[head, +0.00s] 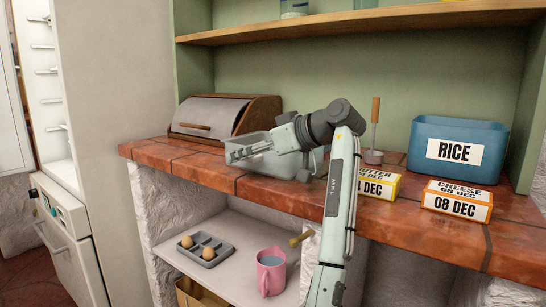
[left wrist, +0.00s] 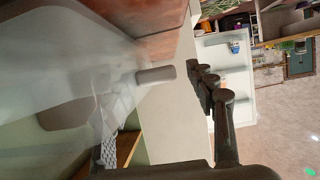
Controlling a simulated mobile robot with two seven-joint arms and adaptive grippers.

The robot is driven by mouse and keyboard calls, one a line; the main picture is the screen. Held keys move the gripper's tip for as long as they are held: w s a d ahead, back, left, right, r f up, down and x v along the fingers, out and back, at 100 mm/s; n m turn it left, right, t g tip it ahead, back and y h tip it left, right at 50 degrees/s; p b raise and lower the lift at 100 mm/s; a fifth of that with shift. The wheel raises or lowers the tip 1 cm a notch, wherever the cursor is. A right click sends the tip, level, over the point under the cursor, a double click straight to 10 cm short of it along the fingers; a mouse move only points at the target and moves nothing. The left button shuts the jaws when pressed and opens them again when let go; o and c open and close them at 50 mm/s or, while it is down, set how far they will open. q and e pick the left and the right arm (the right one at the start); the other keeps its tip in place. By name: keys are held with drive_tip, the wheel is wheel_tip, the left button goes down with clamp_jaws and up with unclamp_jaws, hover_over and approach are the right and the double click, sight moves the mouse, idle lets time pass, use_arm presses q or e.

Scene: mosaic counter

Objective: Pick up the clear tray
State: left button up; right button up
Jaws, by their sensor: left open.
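The clear tray (head: 278,165) sits on the tiled counter, left of the middle in the head view, partly hidden by my left gripper and wrist. In the left wrist view the translucent tray (left wrist: 60,75) fills the left side, very close. My left gripper (head: 238,153) is open at the tray's left end. In the left wrist view the gripper (left wrist: 182,78) shows dark finger parts on the right and another finger on the left beside or behind the tray wall. I cannot tell whether a finger touches the tray. My right gripper is not in view.
A bread box (head: 222,118) stands behind the tray to the left. A yellow butter box (head: 380,185), cheese box (head: 457,200), blue rice bin (head: 457,150) and wooden-handled scoop (head: 375,130) stand to the right. Below are an egg tray (head: 207,248) and pink mug (head: 270,272).

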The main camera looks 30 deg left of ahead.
use_arm(q)
clamp_jaws()
idle(0.3)
